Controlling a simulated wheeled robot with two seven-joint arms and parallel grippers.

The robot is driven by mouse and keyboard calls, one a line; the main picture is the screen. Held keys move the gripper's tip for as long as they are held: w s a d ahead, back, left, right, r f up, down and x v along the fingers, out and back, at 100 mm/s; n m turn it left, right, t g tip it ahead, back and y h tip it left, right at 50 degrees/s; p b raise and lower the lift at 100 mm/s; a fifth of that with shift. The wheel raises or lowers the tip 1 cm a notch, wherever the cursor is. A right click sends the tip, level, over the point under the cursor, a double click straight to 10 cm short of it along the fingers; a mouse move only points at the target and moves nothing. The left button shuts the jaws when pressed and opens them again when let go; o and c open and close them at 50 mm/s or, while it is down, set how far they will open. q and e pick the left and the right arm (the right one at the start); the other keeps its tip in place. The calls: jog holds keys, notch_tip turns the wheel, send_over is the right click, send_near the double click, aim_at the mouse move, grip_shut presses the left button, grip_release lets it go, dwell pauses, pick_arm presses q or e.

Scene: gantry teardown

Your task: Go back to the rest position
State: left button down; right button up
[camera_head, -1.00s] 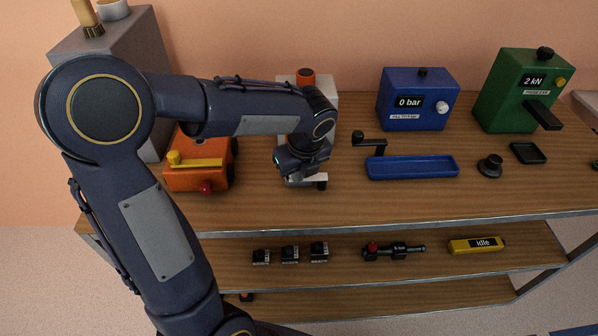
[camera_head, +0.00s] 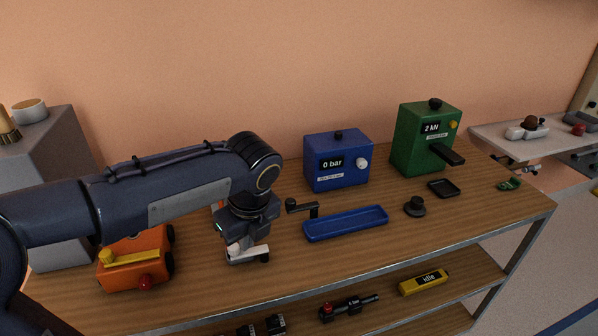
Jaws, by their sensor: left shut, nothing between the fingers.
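My left arm comes in from the left over the wooden bench. Its gripper (camera_head: 248,254) points down over the bench, between an orange box (camera_head: 136,262) and a blue tray (camera_head: 346,223). The left gripper is shut with nothing in it. The left arm hides most of what stands behind it. My right gripper is out of view.
On the bench (camera_head: 400,256) stand a blue box reading 0 bar (camera_head: 338,161), a green box reading 2 kN (camera_head: 421,140), a black knob (camera_head: 415,206) and a small black tray (camera_head: 443,188). A yellow idle unit (camera_head: 423,281) lies on the lower shelf.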

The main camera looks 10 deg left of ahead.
pick_arm(q)
jog(key=s+f+n+t+h, duration=0.2)
jog(key=s+n, duration=0.6)
jog(key=n, duration=0.5)
jog(key=s+f+n+t+h, duration=0.2)
jog(key=s+n+h, duration=0.2)
jog(key=s+n, duration=0.5)
jog(key=n, duration=0.4)
jog(key=shift+s+d+f+n, duration=0.15)
jog(key=shift+d+f+n, duration=0.15)
dwell(0.9)
